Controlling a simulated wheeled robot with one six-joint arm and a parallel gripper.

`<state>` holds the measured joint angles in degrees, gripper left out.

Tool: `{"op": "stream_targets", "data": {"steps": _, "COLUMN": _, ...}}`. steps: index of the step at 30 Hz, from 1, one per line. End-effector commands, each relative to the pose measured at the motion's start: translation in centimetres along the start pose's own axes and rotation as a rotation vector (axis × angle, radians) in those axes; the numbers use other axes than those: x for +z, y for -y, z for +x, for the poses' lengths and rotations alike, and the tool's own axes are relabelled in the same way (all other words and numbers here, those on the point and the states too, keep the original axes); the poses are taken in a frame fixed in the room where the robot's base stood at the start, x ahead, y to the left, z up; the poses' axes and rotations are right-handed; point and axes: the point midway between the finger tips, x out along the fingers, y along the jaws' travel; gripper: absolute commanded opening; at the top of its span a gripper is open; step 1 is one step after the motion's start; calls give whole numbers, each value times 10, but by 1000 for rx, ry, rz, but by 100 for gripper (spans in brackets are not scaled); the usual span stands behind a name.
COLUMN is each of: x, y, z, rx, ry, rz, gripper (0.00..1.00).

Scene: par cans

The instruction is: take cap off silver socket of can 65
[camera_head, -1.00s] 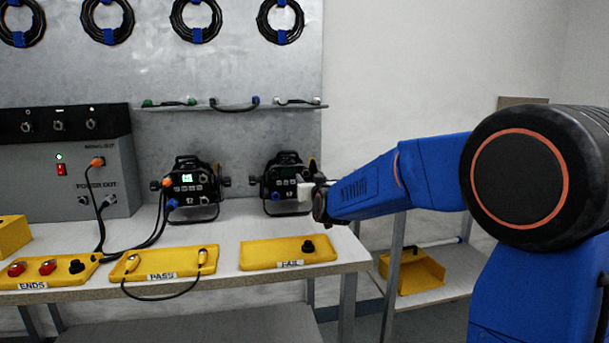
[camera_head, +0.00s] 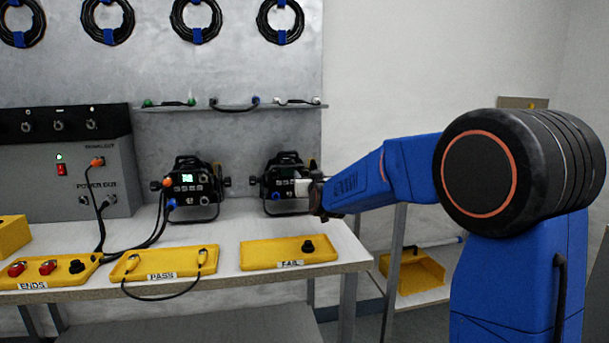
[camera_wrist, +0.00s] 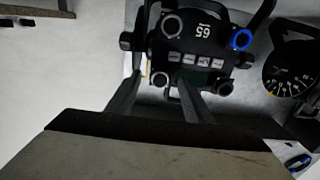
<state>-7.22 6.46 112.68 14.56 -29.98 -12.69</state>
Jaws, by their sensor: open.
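Can 65 (camera_head: 285,180) is the right of two black cans on the bench, partly hidden by my gripper (camera_head: 311,188). In the wrist view the can (camera_wrist: 203,45) appears upside down, with its "65" label between a grey-ringed socket (camera_wrist: 171,27) and a blue-ringed socket (camera_wrist: 241,39). Two more round fittings show on its face: one (camera_wrist: 160,79) between my fingertips and one (camera_wrist: 224,87) right of them. My gripper (camera_wrist: 160,84) is open, its two fingers on either side of the left fitting. I cannot tell whether they touch it or which fitting bears the cap.
The other can (camera_head: 192,188) stands left, cabled to a grey power box (camera_head: 60,168). A dark round dial (camera_wrist: 290,75) shows in the wrist view.

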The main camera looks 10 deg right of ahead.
Motion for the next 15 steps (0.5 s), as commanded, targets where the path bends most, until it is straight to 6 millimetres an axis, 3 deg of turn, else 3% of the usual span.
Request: {"op": "stream_targets", "data": {"steps": 15, "x": 0, "y": 0, "z": 0, "rx": 0, "ry": 0, "rz": 0, "gripper": 47}}
